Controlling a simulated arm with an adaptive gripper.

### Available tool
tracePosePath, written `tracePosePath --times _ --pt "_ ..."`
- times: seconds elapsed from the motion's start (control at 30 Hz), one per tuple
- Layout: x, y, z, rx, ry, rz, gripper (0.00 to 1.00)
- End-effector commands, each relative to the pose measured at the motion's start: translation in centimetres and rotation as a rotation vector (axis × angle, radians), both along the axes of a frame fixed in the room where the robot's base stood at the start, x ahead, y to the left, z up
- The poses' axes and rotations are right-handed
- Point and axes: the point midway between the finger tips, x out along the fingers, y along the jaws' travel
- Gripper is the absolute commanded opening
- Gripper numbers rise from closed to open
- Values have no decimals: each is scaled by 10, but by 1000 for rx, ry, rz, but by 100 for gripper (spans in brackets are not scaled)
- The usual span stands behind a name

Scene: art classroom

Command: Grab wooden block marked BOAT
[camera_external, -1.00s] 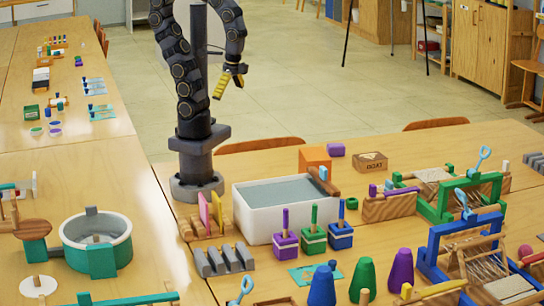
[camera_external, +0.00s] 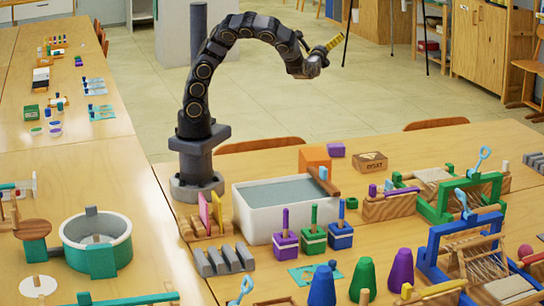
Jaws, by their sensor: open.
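A wooden block (camera_external: 370,162) with dark lettering on its front lies on the table at the back, right of the orange block. The lettering is too small to read for sure, and a dark mark shows on its top. My gripper (camera_external: 333,43) is up in the air over the floor behind the table, above and to the left of the wooden block and well apart from it. Its yellow finger part points up and to the right. It is open and holds nothing that I can see.
Green (camera_external: 440,207) and blue (camera_external: 428,255) looms fill the right side. A chair back (camera_external: 436,124) rises behind the table.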

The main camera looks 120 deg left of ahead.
Motion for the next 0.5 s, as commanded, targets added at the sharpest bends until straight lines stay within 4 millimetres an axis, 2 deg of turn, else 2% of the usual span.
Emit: tracePosePath --times 0.03,0.07,0.1,0.17,0.2,0.27,0.3,0.4,0.5 --pt "23 13 -27 -14 122 -83 100" --pt "37 18 -44 -27 185 -139 100" --pt "55 22 -70 -51 270 -216 100" --pt "76 25 -116 -105 389 -331 100" --pt "88 23 -148 -149 461 -407 100" --pt "100 16 -196 -219 552 -515 100" --pt "105 8 -227 -268 603 -581 100" --pt "110 -13 -286 -373 691 -714 100" --pt "110 -31 -322 -440 738 -798 100"
